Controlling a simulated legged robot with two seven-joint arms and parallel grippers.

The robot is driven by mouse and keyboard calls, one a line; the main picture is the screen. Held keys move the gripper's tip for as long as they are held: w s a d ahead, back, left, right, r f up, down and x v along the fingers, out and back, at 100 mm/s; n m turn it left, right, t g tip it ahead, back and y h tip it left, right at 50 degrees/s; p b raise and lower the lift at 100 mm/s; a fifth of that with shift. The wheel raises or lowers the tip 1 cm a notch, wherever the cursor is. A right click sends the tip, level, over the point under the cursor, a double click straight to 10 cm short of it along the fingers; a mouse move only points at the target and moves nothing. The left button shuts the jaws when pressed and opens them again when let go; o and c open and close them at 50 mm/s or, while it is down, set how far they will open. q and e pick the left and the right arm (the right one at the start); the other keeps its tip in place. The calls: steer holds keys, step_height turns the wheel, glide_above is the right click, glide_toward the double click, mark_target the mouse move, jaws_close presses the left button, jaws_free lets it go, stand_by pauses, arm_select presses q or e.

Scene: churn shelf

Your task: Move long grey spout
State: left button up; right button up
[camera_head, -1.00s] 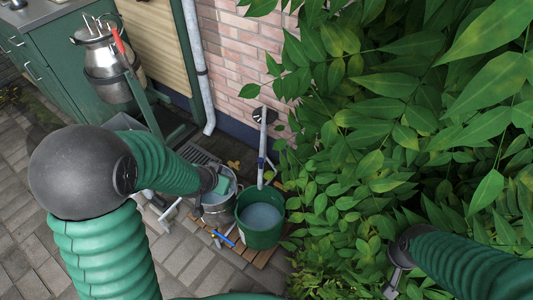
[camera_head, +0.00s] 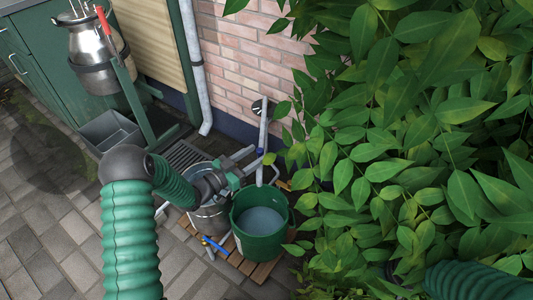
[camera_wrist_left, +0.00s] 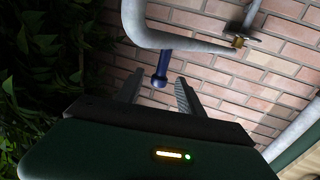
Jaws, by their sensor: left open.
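In the left wrist view a grey curved pipe (camera_wrist_left: 175,40) crosses above my fingers, and a blue knob (camera_wrist_left: 161,70) shows between and beyond the fingertips. My left gripper (camera_head: 246,158) is open and empty, just left of the spout near its blue part. Its fingers also show spread in the left wrist view (camera_wrist_left: 157,88). Contact with the spout cannot be told. My right arm shows at the lower right; its gripper is hidden by leaves.
A green bucket of water (camera_head: 236,233) and a metal bucket (camera_head: 207,220) stand on a wooden slatted base (camera_head: 262,272) below the spout. Dense foliage (camera_head: 420,150) fills the right side. A churn (camera_head: 93,45) stands at upper left; a drainpipe (camera_head: 196,70) runs down the wall.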

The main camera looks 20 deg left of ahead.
arm_select(q)
steer(key=b+x, duration=0.1)
steer(key=x, duration=0.4)
steer(key=shift+w+d+b, duration=0.15)
steer(key=shift+w+b, duration=0.2)
steer(key=shift+b, duration=0.05)
jaws_close()
stand_by(0.9)
